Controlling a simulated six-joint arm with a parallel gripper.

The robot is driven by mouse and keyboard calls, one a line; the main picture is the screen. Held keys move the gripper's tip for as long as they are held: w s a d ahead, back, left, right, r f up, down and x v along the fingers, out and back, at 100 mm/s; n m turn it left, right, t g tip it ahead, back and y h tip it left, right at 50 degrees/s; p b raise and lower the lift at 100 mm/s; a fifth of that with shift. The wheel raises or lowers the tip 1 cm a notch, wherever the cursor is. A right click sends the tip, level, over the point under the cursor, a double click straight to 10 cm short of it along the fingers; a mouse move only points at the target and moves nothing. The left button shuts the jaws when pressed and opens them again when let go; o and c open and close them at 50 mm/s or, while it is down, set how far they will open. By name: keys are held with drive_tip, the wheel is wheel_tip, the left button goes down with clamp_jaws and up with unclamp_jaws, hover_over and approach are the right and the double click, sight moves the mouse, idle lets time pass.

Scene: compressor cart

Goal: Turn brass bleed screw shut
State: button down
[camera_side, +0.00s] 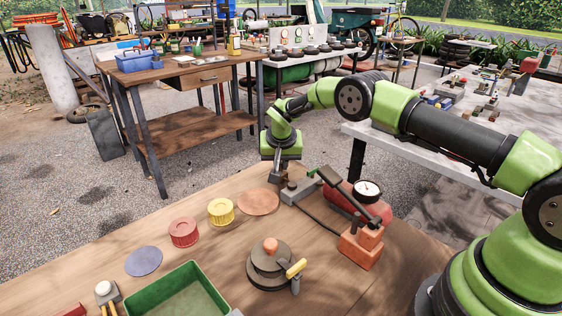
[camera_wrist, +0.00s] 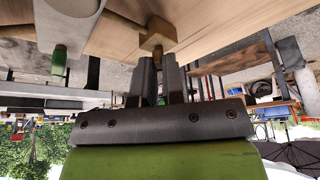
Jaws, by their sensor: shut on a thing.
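My gripper (camera_side: 277,178) points down at the far edge of the wooden bench, just left of a grey valve block (camera_side: 300,189). In the wrist view my gripper (camera_wrist: 157,62) has its two grey fingers close together around a small brown-gold stem, which appears to be the brass bleed screw (camera_wrist: 156,60). A tan, brass-coloured block (camera_wrist: 157,38) sits just beyond the fingertips at the bench edge. In the side view the screw is hidden by my gripper. How far the screw is turned cannot be told.
A dark lever (camera_side: 343,193) runs beside a red tank (camera_side: 370,204) with a round gauge (camera_side: 368,191), right of my gripper. An orange block (camera_side: 361,246), a grey round stack (camera_side: 269,270), yellow (camera_side: 221,211) and red (camera_side: 184,232) caps, and a green tray (camera_side: 178,294) stand nearer.

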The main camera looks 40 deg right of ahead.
drive_tip(key=shift+m+g+h, duration=0.3)
drive_tip(key=shift+m+h, duration=0.2)
drive_tip(key=shift+m, duration=0.9)
drive_tip(key=c, duration=1.2)
unclamp_jaws()
drive_tip(key=shift+a, duration=0.1)
drive_tip(key=v, duration=0.9)
drive_tip(key=shift+r, duration=0.45)
